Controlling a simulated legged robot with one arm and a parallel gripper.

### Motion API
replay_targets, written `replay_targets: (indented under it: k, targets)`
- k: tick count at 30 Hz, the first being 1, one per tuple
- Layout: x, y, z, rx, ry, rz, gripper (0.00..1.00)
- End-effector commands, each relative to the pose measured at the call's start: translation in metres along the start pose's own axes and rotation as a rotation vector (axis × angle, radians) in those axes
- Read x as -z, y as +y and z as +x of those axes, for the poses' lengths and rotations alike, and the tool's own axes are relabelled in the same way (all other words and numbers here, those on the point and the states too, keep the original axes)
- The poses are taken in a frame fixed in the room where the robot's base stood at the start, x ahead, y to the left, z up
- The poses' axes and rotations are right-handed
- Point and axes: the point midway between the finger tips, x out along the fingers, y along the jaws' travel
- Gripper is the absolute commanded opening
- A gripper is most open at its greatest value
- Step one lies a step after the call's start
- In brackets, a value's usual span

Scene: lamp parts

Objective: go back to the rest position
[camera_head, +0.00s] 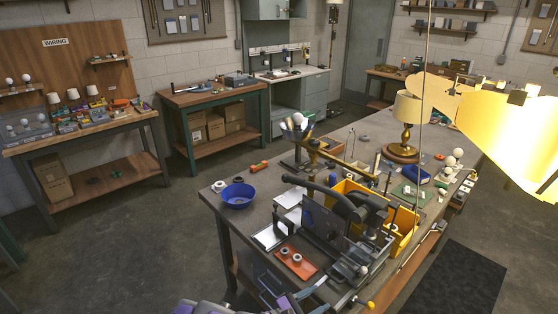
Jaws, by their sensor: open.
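My gripper (293,288) is at the bottom edge of the view, in front of the near edge of the long workbench (262,184). Its two dark fingers stand apart and I see nothing between them. The rest of my arm is mostly cut off by the bottom edge. Just beyond it on the bench is an orange-red tray (293,270) with small round parts. A black frame-like fixture (325,225) stands close by to the right.
A blue bowl (238,194), a yellow bin (402,235) and a lamp (406,125) are on the bench. A glowing shade (510,130) hangs at upper right. A wiring bench (85,130) stands at left. The floor (130,245) between is open. A dark mat (455,285) lies at right.

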Motion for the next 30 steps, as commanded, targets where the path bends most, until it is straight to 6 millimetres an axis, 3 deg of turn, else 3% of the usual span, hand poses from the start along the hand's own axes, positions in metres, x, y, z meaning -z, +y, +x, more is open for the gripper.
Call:
replay_targets:
  k: [5, 9, 15, 23, 30]
  targets:
    - [-0.036, -0.01, 0.02, 0.107, -0.021, 0.077, 0.53]
    - [-0.08, -0.032, 0.041, 0.26, -0.04, 0.183, 0.53]
    - [-0.133, -0.07, 0.056, 0.48, -0.042, 0.339, 0.53]
    - [-0.182, -0.126, 0.054, 0.758, -0.011, 0.531, 0.53]
    - [-0.211, -0.172, 0.034, 1.0, 0.059, 0.707, 0.53]
